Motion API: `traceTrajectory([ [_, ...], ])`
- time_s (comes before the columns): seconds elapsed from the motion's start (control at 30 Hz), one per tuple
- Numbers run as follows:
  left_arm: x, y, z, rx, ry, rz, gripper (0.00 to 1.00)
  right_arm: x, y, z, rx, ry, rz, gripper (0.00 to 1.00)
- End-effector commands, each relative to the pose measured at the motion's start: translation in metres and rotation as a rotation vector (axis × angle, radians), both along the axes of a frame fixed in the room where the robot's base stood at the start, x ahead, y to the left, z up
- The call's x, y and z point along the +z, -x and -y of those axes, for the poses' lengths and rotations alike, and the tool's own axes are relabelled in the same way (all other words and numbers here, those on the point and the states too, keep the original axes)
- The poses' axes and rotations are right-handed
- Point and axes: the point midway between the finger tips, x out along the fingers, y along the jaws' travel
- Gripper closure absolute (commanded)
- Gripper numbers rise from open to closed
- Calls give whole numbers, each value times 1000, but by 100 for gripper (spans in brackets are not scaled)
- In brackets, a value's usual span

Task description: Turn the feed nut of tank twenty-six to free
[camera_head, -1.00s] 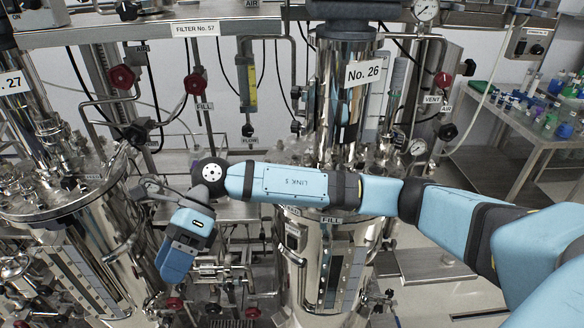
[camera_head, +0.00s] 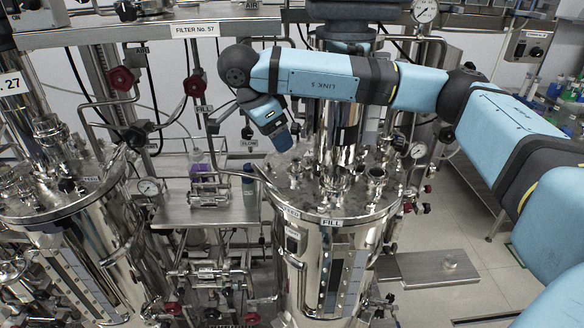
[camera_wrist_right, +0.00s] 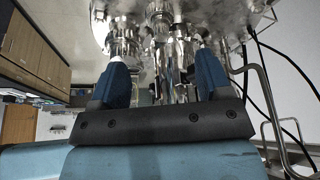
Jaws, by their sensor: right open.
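Tank twenty-six (camera_head: 345,245) is the shiny steel vessel in the middle of the head view. Its number plate is hidden behind my right arm. A small label that seems to read FEED (camera_head: 290,212) sits on its lid rim, left of the FILL label (camera_head: 332,223). Steel fittings crowd the lid; I cannot tell which is the feed nut. My right gripper (camera_head: 283,141) hangs above the lid's back left, tilted down and apart from it. In the right wrist view its blue fingers (camera_wrist_right: 162,68) are spread and empty, with blurred steel fittings beyond them. My left gripper is not in view.
Tank 27 (camera_head: 75,225) stands at the left. A steel shelf (camera_head: 210,213) with a gauge and small valves lies between the tanks. Pipes with red knobs (camera_head: 121,78) rise behind. A bench with small bottles (camera_head: 560,92) stands at the right.

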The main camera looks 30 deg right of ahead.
Motion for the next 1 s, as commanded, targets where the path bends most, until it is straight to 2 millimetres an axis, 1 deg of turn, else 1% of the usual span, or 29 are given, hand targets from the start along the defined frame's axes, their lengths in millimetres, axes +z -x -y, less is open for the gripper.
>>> traceTrajectory([
  [0.03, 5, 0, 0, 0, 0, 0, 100, -9, 1, 5, -2, 0, -5, 29],
  [0.3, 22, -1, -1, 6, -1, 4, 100, -62, 3, 26, -2, 0, -4, 29],
  [0.4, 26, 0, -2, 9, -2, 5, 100, -78, 4, 33, -2, -1, -4, 29],
  [0.5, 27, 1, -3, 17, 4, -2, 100, -90, 4, 37, -1, -2, -3, 29],
  [0.7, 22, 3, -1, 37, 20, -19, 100, -103, 4, 42, 1, -2, -1, 29],
  [0.83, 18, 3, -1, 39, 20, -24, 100, -104, 4, 42, 1, -2, 0, 29],
  [0.97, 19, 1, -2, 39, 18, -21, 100, -104, 4, 42, 0, -3, 0, 29],
  [1.0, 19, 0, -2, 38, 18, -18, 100, -104, 4, 42, 0, -3, -1, 38],
])
